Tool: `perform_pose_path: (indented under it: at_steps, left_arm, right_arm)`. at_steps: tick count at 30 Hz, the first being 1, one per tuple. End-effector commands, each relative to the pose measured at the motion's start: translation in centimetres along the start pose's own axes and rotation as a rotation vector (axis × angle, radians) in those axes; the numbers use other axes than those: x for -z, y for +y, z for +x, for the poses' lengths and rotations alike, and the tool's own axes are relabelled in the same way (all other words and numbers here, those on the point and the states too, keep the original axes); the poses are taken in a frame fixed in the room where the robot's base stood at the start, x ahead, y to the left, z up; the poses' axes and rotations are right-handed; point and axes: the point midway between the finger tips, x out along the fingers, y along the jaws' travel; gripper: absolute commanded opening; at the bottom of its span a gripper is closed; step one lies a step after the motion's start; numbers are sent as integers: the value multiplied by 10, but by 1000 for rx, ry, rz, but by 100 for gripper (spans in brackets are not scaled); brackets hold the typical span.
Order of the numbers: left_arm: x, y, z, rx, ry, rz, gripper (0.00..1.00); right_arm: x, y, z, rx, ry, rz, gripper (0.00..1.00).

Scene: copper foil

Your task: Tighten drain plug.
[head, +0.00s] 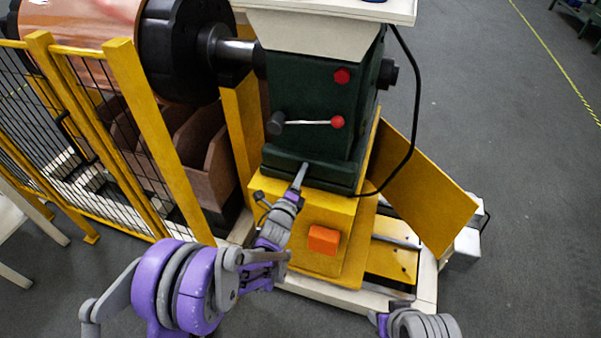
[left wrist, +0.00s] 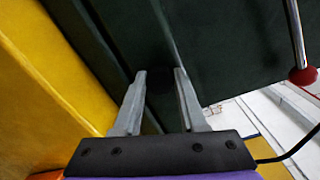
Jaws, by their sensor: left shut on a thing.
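The dark green machine housing (head: 308,100) stands on a yellow base (head: 300,208). My left gripper (head: 302,168) reaches its low front ledge, with the fingertips against the green face. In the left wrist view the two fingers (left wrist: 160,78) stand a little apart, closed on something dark. It sits where the drain plug would be, but its outline cannot be told from the dark green metal (left wrist: 215,45). How far the plug is seated cannot be seen. Of my right arm only a purple and grey part shows at the lower edge; its gripper is out of view.
A lever with a red ball (head: 337,122) juts out above the gripper; the ball also shows in the left wrist view (left wrist: 303,76). A yellow mesh fence (head: 125,70) stands left. A black cable (head: 412,120) hangs at right.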

Motion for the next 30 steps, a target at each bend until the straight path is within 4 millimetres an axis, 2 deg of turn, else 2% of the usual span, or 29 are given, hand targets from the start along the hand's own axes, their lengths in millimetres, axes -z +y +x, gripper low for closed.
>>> perform_pose_path:
  at_steps: [18,30]
  left_arm:
    - [0,-2,0,-1,1,543,0]
    - [1,-1,0,-1,1,717,0]
  right_arm:
    - [11,0,-25,0,9,0,50]
    - [14,0,-31,0,11,0,50]
